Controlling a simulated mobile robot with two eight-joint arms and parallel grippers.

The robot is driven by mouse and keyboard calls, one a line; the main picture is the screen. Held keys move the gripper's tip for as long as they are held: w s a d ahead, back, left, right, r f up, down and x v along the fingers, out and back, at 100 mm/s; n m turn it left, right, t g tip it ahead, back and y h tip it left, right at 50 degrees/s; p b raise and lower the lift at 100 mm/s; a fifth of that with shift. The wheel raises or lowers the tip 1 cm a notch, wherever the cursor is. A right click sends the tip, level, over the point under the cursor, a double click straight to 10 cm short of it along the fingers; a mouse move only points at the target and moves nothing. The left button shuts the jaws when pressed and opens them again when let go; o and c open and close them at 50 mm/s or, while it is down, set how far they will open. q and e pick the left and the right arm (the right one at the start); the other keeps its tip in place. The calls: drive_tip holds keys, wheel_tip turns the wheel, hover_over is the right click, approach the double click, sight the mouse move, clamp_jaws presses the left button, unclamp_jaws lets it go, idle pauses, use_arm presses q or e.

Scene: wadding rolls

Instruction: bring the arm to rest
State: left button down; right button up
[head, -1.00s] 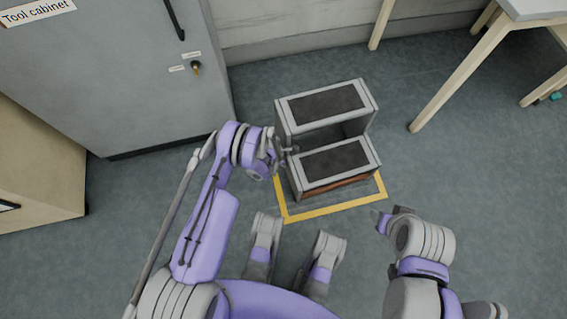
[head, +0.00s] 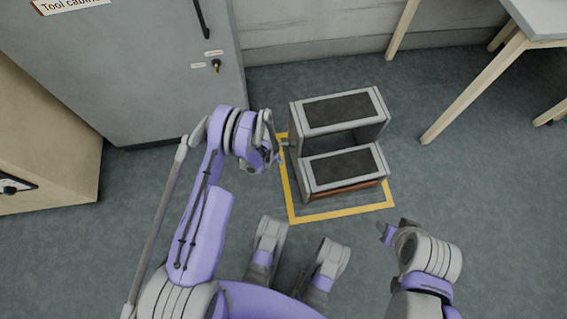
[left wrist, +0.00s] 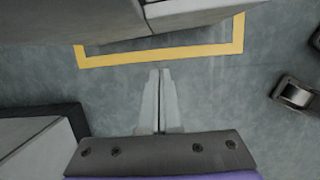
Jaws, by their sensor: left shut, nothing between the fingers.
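My left arm comes in from the left in the head view, bent at the wrist. Its gripper (head: 283,147) is beside the left side of the grey two-step stool (head: 343,172); contact cannot be told there. In the left wrist view the two slim fingers (left wrist: 160,73) lie together, shut and empty, over bare floor. Their tips point at the yellow floor outline (left wrist: 160,55). My right gripper (head: 384,233) shows at the lower right, in front of the stool; its fingers are too small to read.
The stool stands within the yellow outline (head: 341,212). A grey tool cabinet (head: 150,90) stands at the upper left, with a wooden cabinet (head: 45,130) left of it. A table leg (head: 470,90) is at the upper right. Floor at the lower left is clear.

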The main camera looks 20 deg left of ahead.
use_arm(q)
drive_tip(key=shift+a+r, duration=0.15)
drive_tip(key=shift+r, duration=0.55)
use_arm(e)
drive_tip(key=shift+r, duration=0.15)
use_arm(q)
wheel_tip(320, 180, up, 28)
drive_tip(key=s+d+f+m+t+y, duration=0.1)
drive_tip(key=s+d+m, duration=0.15)
drive_tip(key=m, duration=0.75)
drive_tip(key=s+r+m+t+y, duration=0.1)
drive_tip(key=s+r+m, duration=0.6)
drive_tip(key=s, duration=0.4)
drive_tip(key=s+r+m+t, duration=0.1)
drive_tip(key=s+r+m, duration=0.55)
drive_tip(key=s, duration=0.35)
wheel_tip(320, 180, up, 27)
drive_tip(key=w+t+p, duration=0.1)
drive_tip(key=p, duration=2.3)
use_arm(e)
wheel_tip(320, 180, up, 27)
drive_tip(key=w+t, duration=0.1)
